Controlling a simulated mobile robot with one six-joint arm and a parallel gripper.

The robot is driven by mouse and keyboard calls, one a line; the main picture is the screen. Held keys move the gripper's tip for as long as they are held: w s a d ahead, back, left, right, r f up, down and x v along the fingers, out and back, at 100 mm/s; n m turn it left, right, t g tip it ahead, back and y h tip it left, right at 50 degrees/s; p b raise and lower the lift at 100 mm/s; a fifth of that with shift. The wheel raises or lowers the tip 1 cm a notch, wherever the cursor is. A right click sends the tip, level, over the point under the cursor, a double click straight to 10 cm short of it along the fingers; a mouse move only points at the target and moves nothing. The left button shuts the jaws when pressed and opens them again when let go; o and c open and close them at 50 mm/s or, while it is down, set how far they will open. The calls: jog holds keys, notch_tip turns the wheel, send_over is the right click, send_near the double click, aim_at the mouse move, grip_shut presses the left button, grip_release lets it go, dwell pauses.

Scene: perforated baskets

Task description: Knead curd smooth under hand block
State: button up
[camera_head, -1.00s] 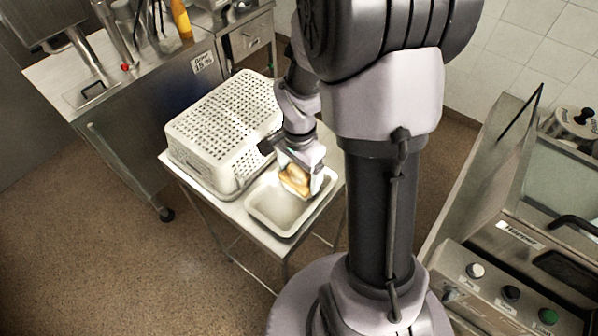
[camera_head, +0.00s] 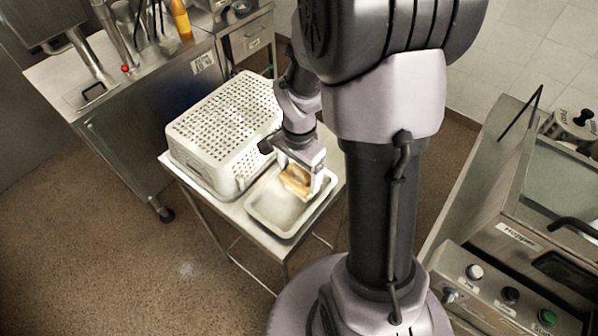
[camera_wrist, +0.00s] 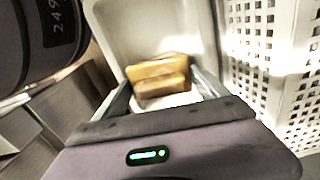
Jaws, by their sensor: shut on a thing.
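The hand block (camera_head: 294,183) is a tan wooden piece. It is held between the fingers of my gripper (camera_head: 308,187), over the right part of a shallow pale tray (camera_head: 270,230). In the wrist view the block (camera_wrist: 158,72) shows blurred between the two fingers of my gripper (camera_wrist: 163,88), with the pale tray (camera_wrist: 115,35) behind it. I cannot tell whether the block touches the tray's floor. A curd mass cannot be made out clearly; the tray's inside looks whitish.
A white perforated basket (camera_head: 222,115) stands on the same small metal table (camera_head: 235,210), left of the tray. It also shows at the right of the wrist view (camera_wrist: 270,60). A steel counter (camera_head: 150,85) is at the upper left and a control panel (camera_head: 500,285) at the lower right.

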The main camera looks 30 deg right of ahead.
notch_tip(320, 180, up, 6)
jog(key=p, duration=0.4)
jog(key=shift+r, duration=0.2)
jog(key=shift+f, duration=0.1)
notch_tip(320, 180, down, 6)
jog(key=b, duration=0.5)
jog(key=shift+f+b, duration=0.45)
jog(key=shift+b, duration=0.25)
dwell(0.4)
jog(key=shift+s+f, duration=0.1)
dwell(1.0)
notch_tip(320, 180, up, 7)
jog(key=p, duration=0.5)
